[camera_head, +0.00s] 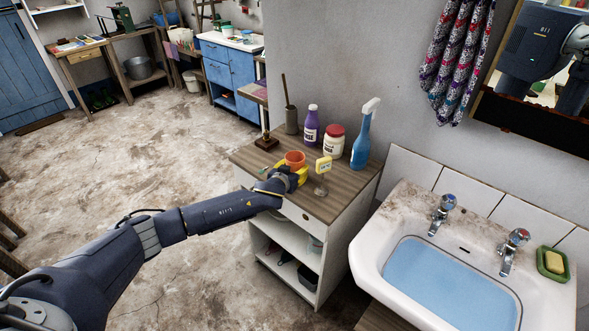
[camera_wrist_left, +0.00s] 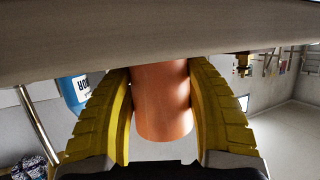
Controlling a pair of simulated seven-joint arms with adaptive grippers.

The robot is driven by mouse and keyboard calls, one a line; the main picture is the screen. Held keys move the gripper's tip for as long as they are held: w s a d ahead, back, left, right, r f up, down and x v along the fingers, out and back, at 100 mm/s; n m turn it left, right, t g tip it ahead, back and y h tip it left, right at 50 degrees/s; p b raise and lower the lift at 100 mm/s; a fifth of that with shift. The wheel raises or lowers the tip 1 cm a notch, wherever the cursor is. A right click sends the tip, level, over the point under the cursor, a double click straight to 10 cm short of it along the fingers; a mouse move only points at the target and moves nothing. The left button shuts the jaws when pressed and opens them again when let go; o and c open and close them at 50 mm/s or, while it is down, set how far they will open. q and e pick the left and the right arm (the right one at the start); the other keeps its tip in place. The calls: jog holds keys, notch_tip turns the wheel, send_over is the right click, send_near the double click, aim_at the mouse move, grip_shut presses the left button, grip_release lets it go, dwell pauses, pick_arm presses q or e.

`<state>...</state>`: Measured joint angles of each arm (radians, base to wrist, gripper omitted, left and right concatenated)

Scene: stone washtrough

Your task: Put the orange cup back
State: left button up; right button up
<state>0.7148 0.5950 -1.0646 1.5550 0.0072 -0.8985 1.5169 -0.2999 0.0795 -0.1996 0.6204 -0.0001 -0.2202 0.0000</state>
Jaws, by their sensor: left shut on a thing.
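The orange cup (camera_head: 295,158) is at the wooden top (camera_head: 346,184) of a white cabinet, near its middle. My left gripper (camera_head: 290,172) has its yellow fingers shut on the cup from both sides. The left wrist view looks upside down; there the cup (camera_wrist_left: 161,100) sits between the two fingers (camera_wrist_left: 162,112), and its far end meets the edge of the wooden surface (camera_wrist_left: 160,25). Whether the cup rests on the top or is just above it, I cannot tell. My right gripper is not in view.
Close behind stand a purple bottle (camera_head: 311,126), a red-lidded jar (camera_head: 334,141) and a blue spray bottle (camera_head: 363,135). A dark-based wooden object (camera_head: 266,142) is behind left. A sink (camera_head: 390,225) adjoins on the right.

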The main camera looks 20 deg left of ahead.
pick_arm(q)
jog(key=o, duration=1.3)
jog(key=shift+c, duration=0.2)
jog(key=shift+r, duration=0.15)
jog(key=shift+s, duration=0.45)
jog(key=v, duration=1.1)
jog(key=shift+r, duration=0.15)
